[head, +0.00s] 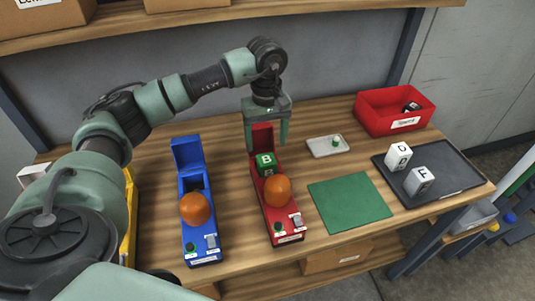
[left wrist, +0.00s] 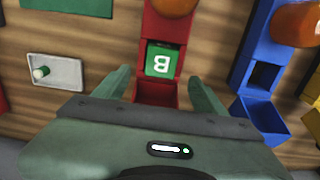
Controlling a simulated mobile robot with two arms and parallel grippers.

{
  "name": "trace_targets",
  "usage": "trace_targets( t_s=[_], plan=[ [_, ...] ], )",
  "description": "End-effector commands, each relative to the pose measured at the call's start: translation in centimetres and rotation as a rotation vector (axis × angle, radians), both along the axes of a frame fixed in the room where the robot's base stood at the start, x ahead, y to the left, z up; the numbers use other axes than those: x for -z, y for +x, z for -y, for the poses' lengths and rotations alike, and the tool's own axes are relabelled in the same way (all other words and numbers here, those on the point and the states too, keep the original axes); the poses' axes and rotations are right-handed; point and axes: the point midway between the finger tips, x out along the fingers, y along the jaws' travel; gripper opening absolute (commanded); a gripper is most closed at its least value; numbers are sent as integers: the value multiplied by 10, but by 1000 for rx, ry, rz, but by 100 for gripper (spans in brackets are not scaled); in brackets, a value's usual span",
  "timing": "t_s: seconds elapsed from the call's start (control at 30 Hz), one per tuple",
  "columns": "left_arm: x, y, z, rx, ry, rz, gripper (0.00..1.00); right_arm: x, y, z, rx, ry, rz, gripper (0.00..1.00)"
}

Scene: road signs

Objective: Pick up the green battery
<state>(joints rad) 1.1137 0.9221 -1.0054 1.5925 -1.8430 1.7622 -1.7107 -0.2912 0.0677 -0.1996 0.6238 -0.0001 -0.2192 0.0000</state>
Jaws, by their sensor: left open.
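The green battery (head: 265,164), a green block with a white letter B, sits in the back part of the long red box (head: 285,222). In the left wrist view the battery (left wrist: 162,61) lies a little ahead of my fingers, its B facing up. My left gripper (head: 266,144) points down over the back end of the red box, by its raised red lid. Its fingers are apart, one on each side of the box, with nothing between them. In the left wrist view my left gripper (left wrist: 159,78) is open too. My right gripper is not in view.
An orange ball (head: 277,190) sits on the red box. A blue box (head: 202,228) with an orange ball stands to the left. To the right are a small white tray (head: 318,151), a green mat (head: 350,203), a dark tray (head: 449,181) with white lettered blocks, and a red bin (head: 374,118).

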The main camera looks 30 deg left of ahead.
Motion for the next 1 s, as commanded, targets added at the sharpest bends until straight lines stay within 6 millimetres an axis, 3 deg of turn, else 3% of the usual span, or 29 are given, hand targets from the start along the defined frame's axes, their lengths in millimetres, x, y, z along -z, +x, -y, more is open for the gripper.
trace_targets(
  t_s=[0.23,0.53,0.7,0.93,1.0],
  plan=[
    [20,-2,1,-1,0,-6,71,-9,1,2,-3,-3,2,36],
    [59,-8,6,0,-2,-6,71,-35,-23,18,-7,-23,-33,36],
    [76,-7,5,1,-2,-1,71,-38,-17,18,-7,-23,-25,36],
    [79,-7,5,0,-1,0,71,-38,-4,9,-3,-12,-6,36],
    [78,-7,5,0,-1,0,51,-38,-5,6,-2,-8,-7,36]
  ],
)
